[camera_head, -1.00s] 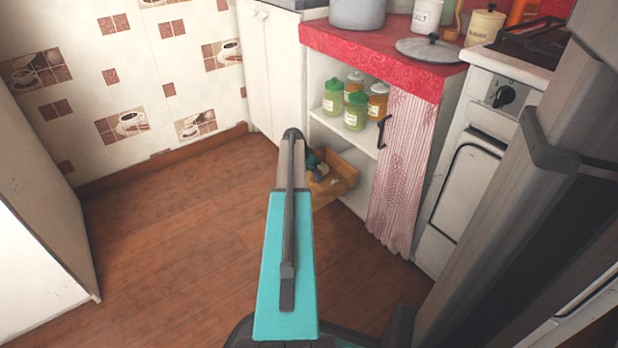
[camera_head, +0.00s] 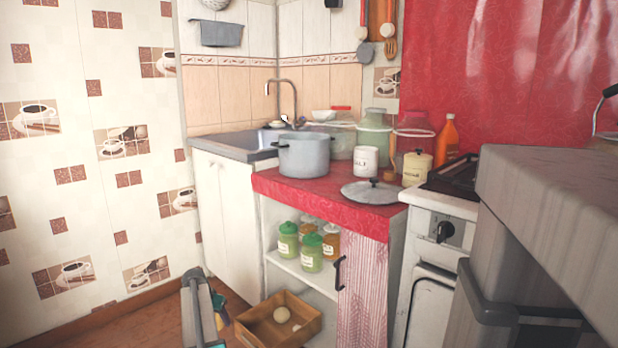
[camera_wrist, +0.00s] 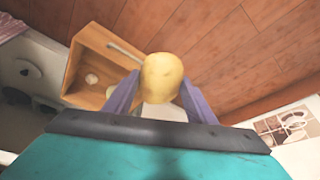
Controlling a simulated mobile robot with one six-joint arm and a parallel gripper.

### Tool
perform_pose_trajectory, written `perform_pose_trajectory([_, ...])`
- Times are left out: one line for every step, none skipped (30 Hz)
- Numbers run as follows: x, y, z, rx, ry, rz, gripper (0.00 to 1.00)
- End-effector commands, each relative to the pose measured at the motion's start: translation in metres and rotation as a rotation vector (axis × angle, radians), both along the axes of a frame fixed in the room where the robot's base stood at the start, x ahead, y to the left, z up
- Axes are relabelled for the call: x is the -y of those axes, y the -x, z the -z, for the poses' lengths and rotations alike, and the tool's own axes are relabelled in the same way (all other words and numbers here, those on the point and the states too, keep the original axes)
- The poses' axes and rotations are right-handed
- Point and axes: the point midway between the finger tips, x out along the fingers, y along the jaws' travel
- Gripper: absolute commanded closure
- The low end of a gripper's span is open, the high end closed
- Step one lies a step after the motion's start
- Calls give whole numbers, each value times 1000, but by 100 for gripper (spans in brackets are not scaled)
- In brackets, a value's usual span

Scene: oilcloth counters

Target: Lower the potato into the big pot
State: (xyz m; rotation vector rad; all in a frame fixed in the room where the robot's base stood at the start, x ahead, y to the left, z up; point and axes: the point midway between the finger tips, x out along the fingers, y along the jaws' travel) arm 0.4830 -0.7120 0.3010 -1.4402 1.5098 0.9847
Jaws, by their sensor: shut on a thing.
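The potato (camera_wrist: 163,78) is yellow-brown and sits between the two fingers of my gripper (camera_wrist: 162,92) in the wrist view. The gripper is shut on it, above the floor and beside the wooden crate. In the head view my arm shows at the bottom left, and the potato cannot be made out there. The big pot (camera_head: 304,156) is grey metal with dark handles. It stands upright on the red counter (camera_head: 290,188), uncovered as far as I can see; its inside is hidden. A grey lid (camera_head: 374,194) lies on the counter to its right.
The wooden crate (camera_head: 250,330) stands low by the open shelf and holds pale round things; it also shows in the wrist view (camera_wrist: 88,42). A white salt canister (camera_head: 366,161) and a cream canister (camera_head: 416,168) stand right of the pot. The sink (camera_head: 245,146) is to its left.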

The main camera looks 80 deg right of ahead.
Motion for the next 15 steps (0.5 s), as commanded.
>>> perform_pose_trajectory([-12, -15, -8, 2, 1, -34, 75])
perform_pose_trajectory([-19, -23, -11, 2, 0, -51, 75])
perform_pose_trajectory([-27, -33, -15, 1, -2, -76, 75])
perform_pose_trajectory([-34, -41, -18, 1, -3, -95, 75])
perform_pose_trajectory([-41, -48, -22, 1, -3, -113, 75])
perform_pose_trajectory([-49, -58, -26, 1, -5, -137, 75])
perform_pose_trajectory([-56, -65, -30, 1, -5, -156, 75])
perform_pose_trajectory([-63, -73, -33, 1, -5, -175, 75])
perform_pose_trajectory([-73, -82, -38, 1, -5, -199, 75])
perform_pose_trajectory([-80, -89, -41, 1, -6, -219, 75])
perform_pose_trajectory([-87, -96, -44, 1, -7, -237, 75])
perform_pose_trajectory([-97, -105, -48, 1, -8, -262, 75])
perform_pose_trajectory([-104, -111, -52, 2, -8, -280, 75])
perform_pose_trajectory([-112, -118, -55, 2, -9, -299, 75])
perform_pose_trajectory([-122, -127, -59, 2, -9, -324, 75])
